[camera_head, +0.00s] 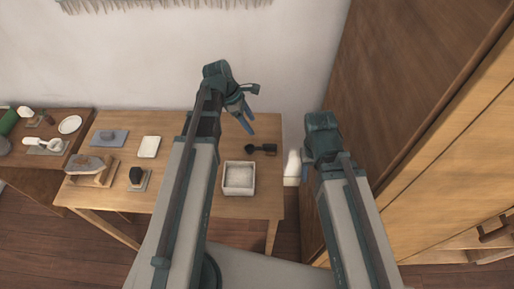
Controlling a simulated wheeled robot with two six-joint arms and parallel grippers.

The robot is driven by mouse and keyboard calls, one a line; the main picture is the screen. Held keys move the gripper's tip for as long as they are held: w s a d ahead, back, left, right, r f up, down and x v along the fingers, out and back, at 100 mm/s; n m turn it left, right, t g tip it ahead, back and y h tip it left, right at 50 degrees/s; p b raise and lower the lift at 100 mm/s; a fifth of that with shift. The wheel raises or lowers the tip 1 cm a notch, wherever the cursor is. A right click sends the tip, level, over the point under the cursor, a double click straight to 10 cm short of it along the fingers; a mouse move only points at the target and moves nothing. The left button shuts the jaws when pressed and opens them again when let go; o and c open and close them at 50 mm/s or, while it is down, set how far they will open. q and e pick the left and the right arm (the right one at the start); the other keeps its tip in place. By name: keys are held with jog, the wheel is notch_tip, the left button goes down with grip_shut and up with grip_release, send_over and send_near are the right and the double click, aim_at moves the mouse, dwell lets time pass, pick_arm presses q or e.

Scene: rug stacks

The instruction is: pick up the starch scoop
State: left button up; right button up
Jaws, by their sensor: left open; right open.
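A small dark scoop (262,148), which looks like the starch scoop, lies on the wooden table near its right end. It is just behind a square white tub (238,190) with pale, grainy contents. My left gripper (246,117) is open and empty, its blue-tipped fingers pointing down above and behind the scoop, apart from it. My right arm (322,140) rises to the right of the table; its gripper fingers are hidden behind the arm.
The table (200,205) also holds a white dish (149,147), a grey-blue block (110,138), a dark block (136,175) and an iron-like item on a wooden stand (92,168). A tall wooden cabinet (400,110) stands close on the right. A white object (292,168) is beside the table's right edge.

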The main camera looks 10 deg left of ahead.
pick_arm(q)
jog(key=b, duration=0.8)
send_over(262, 148)
jog(key=a, duration=0.2)
jog(key=f, duration=0.7)
jog(key=shift+s+d+f, duration=0.2)
jog(key=shift+s+f, duration=0.05)
jog(key=shift+f, duration=0.1)
jog(key=shift+d+f, duration=0.2)
jog(key=f+b, duration=0.4)
jog(key=shift+w+d+f, duration=0.2)
jog(key=shift+w+d, duration=0.05)
jog(key=shift+d, duration=0.05)
jog(key=shift+d+f+b, duration=0.3)
jog(key=shift+f+b, duration=0.15)
jog(key=shift+b, duration=0.2)
jog(key=shift+r, duration=0.1)
jog(key=shift+c, duration=0.3)
grip_shut()
